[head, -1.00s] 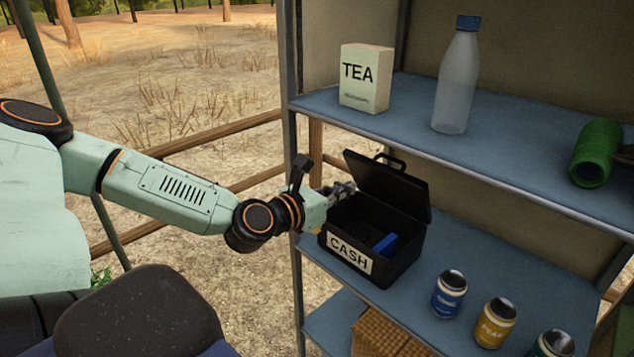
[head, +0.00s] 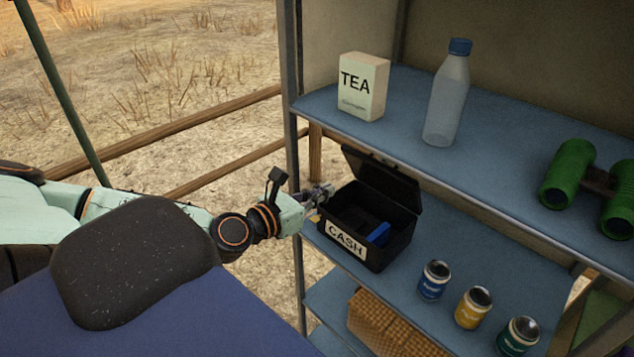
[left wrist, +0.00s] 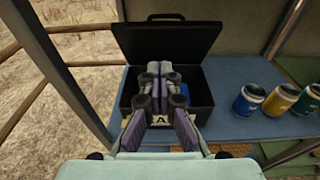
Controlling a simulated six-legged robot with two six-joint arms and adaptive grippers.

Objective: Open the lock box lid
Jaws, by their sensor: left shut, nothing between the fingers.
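The black lock box (head: 345,239), labelled CASH, stands on the middle shelf. Its lid (head: 383,180) is raised and leans back, so the inside shows. A blue item (head: 379,233) lies inside. In the left wrist view the box (left wrist: 203,105) has its lid (left wrist: 165,42) standing up at the back, with a handle on its top edge. My left gripper (head: 325,192) is shut and empty at the left side of the box. In the left wrist view the gripper (left wrist: 157,70) overlaps the box opening; I cannot tell whether it touches the box. My right gripper is not in view.
Cans stand right of the box: blue (head: 433,281), yellow (head: 472,307) and green (head: 518,338). The upper shelf holds a tea box (head: 362,88), a bottle (head: 449,95) and green binoculars (head: 567,173). A shelf post (head: 291,130) rises beside my left arm. A wicker basket (head: 385,325) sits below.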

